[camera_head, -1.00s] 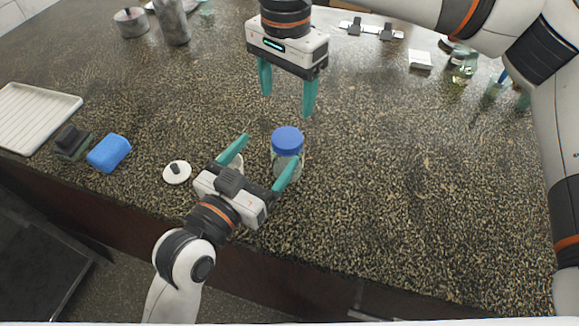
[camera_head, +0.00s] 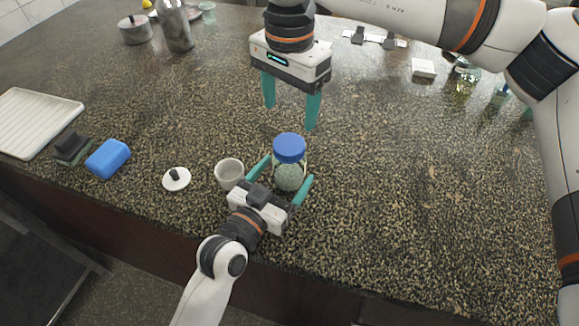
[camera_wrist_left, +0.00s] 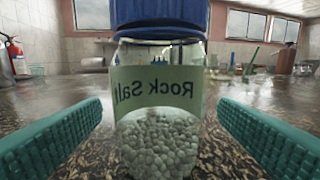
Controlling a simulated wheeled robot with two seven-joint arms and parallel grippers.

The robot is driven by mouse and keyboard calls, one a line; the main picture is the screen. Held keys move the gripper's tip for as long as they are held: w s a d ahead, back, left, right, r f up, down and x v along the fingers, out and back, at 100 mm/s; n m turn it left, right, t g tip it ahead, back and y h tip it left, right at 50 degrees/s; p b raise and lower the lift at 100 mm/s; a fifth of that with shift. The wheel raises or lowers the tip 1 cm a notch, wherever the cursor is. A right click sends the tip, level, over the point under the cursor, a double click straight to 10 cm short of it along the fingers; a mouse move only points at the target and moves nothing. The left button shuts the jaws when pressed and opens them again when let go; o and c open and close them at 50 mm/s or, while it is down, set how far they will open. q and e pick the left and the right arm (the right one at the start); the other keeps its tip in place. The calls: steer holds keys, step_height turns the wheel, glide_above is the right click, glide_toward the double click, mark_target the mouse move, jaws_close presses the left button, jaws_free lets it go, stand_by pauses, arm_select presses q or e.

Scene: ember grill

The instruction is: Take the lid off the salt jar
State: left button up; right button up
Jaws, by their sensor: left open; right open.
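The salt jar (camera_head: 290,176) is a clear jar with pale grains and a blue lid (camera_head: 289,148), upright on the counter. In the left wrist view the jar (camera_wrist_left: 160,110) fills the middle, with a "Rock Salt" label that reads mirrored, and the lid (camera_wrist_left: 160,18) sits on top. My left gripper (camera_head: 284,168) is open, with one teal finger on each side of the jar; gaps show on both sides in the left wrist view. My right gripper (camera_head: 291,117) is open and empty, pointing down above and behind the jar.
A small white cup (camera_head: 229,173) stands just left of my left gripper. A white lid with a dark knob (camera_head: 176,179), a blue sponge (camera_head: 108,159) and a white ribbed tray (camera_head: 38,122) lie further left. The counter right of the jar is clear.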

arm_select(q)
steer(key=shift+x, duration=0.95)
arm_select(e)
steer(key=shift+a, duration=0.1)
